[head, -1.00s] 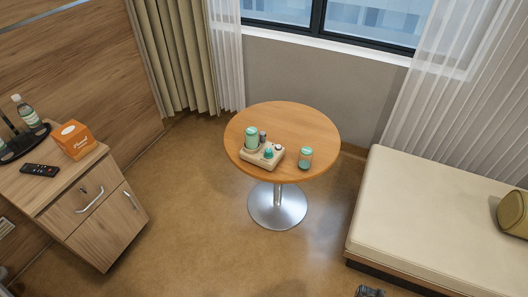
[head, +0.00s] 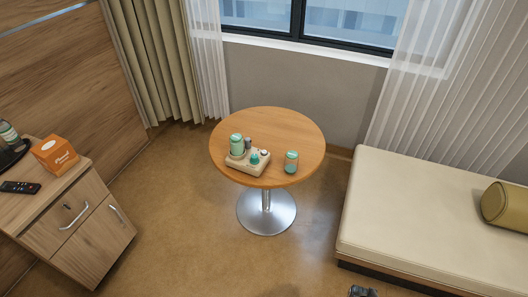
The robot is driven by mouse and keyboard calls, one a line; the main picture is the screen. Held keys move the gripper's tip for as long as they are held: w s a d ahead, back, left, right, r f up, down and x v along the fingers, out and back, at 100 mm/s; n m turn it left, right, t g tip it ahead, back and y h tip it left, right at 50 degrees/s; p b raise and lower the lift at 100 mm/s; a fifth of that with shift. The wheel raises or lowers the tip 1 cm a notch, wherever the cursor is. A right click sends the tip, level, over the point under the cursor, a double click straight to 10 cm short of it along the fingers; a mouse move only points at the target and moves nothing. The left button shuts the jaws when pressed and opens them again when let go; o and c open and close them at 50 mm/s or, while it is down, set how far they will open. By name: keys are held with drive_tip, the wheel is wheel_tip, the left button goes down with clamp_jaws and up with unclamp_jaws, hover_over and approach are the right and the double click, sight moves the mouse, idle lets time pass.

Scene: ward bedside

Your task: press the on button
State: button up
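A beige device (head: 243,167) stands on the round wooden table (head: 300,129). It carries a tall green canister (head: 237,145), a small grey cylinder (head: 248,143) and a teal conical part (head: 254,158). A small pale round knob with a reddish tint (head: 264,153) sits at its right end; I cannot tell whether this is the on button, and no label is readable. A small dark shape at the bottom edge looks like the tip of my gripper (head: 362,291). It is far from the device, and its fingers cannot be made out.
A green-and-clear jar (head: 291,161) stands right of the device. A cream daybed (head: 425,220) with an olive bolster (head: 506,203) is at right. A wooden cabinet (head: 88,222) at left holds an orange box (head: 54,155), a remote (head: 20,187) and a bottle (head: 8,135). Floor around the table is open.

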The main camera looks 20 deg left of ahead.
clamp_jaws()
idle(1.4)
